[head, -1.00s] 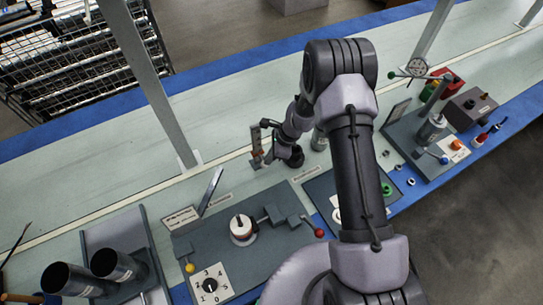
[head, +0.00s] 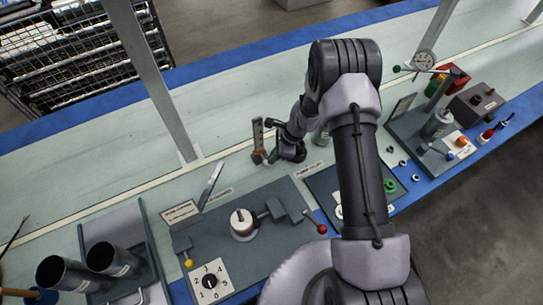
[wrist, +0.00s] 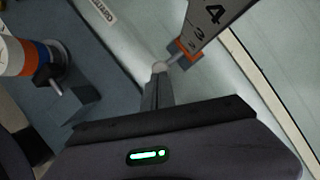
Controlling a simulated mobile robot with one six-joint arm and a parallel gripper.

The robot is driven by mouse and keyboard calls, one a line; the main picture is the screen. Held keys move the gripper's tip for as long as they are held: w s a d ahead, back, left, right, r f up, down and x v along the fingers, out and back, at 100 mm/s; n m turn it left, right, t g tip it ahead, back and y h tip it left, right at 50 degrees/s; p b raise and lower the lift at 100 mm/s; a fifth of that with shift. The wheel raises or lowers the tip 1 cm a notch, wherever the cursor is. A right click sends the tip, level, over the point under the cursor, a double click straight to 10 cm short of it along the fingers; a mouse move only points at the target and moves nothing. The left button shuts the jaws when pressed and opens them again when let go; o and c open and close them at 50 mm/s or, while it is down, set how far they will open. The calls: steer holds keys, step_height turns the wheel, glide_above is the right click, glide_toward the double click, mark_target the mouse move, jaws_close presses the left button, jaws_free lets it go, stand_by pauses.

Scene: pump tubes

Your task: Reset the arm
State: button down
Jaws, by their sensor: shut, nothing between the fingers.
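My gripper (head: 272,157) is at the middle of the bench in the head view, low beside an upright numbered scale post (head: 258,135). In the wrist view my gripper (wrist: 160,70) has its fingers together with nothing between them. The scale plate (wrist: 208,22) shows large digits just beyond the fingertips, to the right. Its orange marker lies close to the tips; I cannot tell whether they touch. My arm's upper links hide part of the bench at right of centre.
A grey fixture plate (head: 275,258) with a white-topped cylinder (head: 241,222) and a red-knobbed lever (head: 321,229) lies in front. Dark tubes (head: 60,274) stand at left. Metal uprights (head: 160,90) rise from the bench. The back strip is clear.

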steer(key=d+r+n+t+p, duration=0.1)
steer(key=d+r+p, duration=0.1)
steer(key=r, duration=0.9)
steer(key=d+r+n+p, duration=0.1)
steer(key=d+r+n, duration=0.15)
steer(key=r, duration=0.85)
steer(key=s+r+n+t, duration=0.2)
steer(key=s+r+n, duration=0.35)
steer(key=r, duration=0.85)
steer(key=s+r+n+t+h+b, duration=0.1)
steer(key=s+r+n, duration=0.1)
steer(key=s, duration=0.8)
steer(key=s+r+n+t+h+b, duration=0.1)
steer(key=s+r+n, duration=0.2)
steer(key=s, duration=0.7)
step_height(320, 180, up, 3)
steer(key=shift+d+f+t, duration=0.2)
steer(key=shift+d+t, duration=0.1)
steer(key=shift+d, duration=0.05)
